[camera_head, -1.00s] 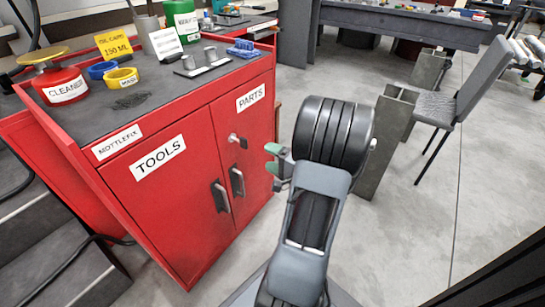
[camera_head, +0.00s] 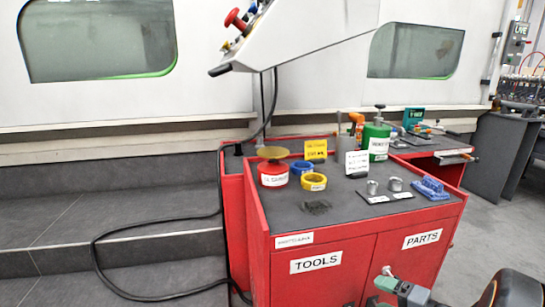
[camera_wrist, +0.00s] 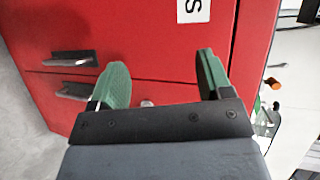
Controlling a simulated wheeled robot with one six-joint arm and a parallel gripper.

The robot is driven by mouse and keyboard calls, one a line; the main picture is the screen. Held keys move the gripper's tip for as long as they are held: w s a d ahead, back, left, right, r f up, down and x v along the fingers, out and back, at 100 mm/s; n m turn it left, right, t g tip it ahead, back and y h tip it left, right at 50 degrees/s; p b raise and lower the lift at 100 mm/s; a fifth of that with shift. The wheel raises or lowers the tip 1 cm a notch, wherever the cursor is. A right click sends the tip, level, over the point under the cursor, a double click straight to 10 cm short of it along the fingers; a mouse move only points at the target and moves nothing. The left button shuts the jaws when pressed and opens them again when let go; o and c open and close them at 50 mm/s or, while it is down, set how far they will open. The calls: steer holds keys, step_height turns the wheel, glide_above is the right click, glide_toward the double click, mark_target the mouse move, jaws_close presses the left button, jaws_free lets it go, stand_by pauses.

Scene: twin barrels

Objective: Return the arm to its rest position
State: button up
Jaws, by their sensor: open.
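My gripper (camera_wrist: 160,88) is open in the wrist view, its two green fingers spread wide with nothing between them. It faces the red cabinet (camera_wrist: 150,40), with dark door handles to the left and a small round knob seen between the fingers. In the head view only part of my gripper (camera_head: 385,283) shows at the bottom edge, in front of the cabinet door below the PARTS label. I cannot tell the exact gap to the door. Most of my arm is out of the head view.
A black cable (camera_head: 150,298) runs over the steps (camera_head: 110,205) at left. Grey floor (camera_head: 490,245) is open at right.

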steer(key=s+a+r+n+g+h+p, duration=0.35)
steer(key=a+r+g+p, duration=0.2)
steer(key=r+p, duration=0.5)
steer(key=s+a+r+n+g+h+p, duration=0.2)
steer(key=s+a+r+n+g+p, duration=0.25)
steer(key=a+r+p, duration=0.55)
step_height(320, 180, up, 13)
steer(key=d+n+t+h+p, duration=0.2)
steer(key=h+p, duration=0.2)
steer(key=p, duration=0.2)
steer(key=shift+w+d+n+p, duration=0.3)
steer(key=shift+d+n+p, duration=0.05)
steer(key=shift+d+n, duration=0.05)
